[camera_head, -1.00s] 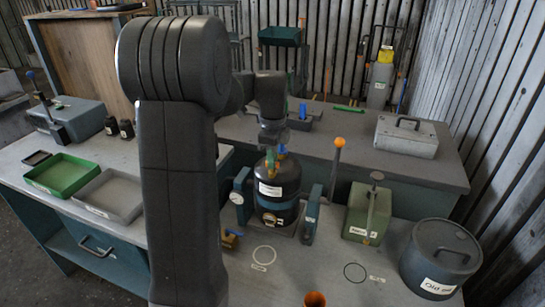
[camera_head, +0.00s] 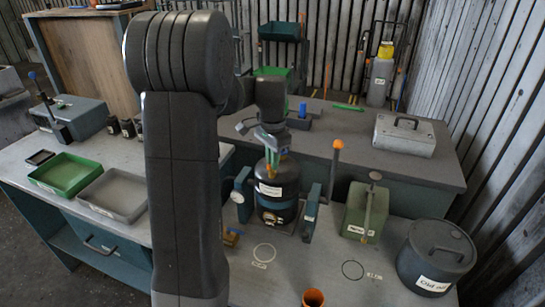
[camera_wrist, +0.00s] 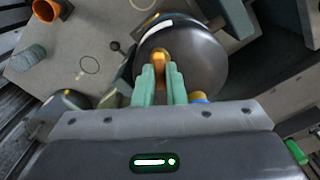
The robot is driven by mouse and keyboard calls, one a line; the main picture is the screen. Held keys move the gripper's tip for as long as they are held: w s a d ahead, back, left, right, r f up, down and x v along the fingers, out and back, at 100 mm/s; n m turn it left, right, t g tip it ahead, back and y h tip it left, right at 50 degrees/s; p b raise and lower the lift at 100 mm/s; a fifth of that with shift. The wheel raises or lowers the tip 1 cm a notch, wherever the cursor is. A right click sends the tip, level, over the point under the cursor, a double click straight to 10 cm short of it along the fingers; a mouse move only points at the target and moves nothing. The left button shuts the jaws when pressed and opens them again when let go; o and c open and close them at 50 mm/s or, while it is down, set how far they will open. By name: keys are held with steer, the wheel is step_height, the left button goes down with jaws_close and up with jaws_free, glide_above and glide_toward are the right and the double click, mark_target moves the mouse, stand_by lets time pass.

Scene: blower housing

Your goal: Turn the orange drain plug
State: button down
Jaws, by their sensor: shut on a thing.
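The orange drain plug (camera_wrist: 160,55) sits on top of a dark rounded housing (camera_wrist: 205,60) in the wrist view. The same housing (camera_head: 277,190) stands upright on the bench in the head view, with a white label on its side. My gripper (camera_wrist: 160,72) has its two green fingers on either side of the plug and is shut on it. In the head view my gripper (camera_head: 272,155) points down at the housing's top, and the plug is mostly hidden by the fingers.
Blue clamp posts (camera_head: 311,212) flank the housing. An orange-knobbed lever (camera_head: 334,170) stands to its right, with a green box (camera_head: 366,212) and a lidded grey drum (camera_head: 437,262) beyond. An orange cup (camera_head: 313,299) is at the front. Marked bench circles are empty.

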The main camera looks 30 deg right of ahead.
steer(key=n+p, duration=0.1)
steer(key=n, duration=0.5)
steer(key=shift+r+n, duration=0.1)
steer(key=shift+n, duration=0.2)
steer(key=n, duration=1)
steer(key=shift+n+p, duration=0.4)
steer(key=n, duration=0.4)
steer(key=shift+n, duration=0.4)
steer(key=c, duration=1.5)
jaws_free()
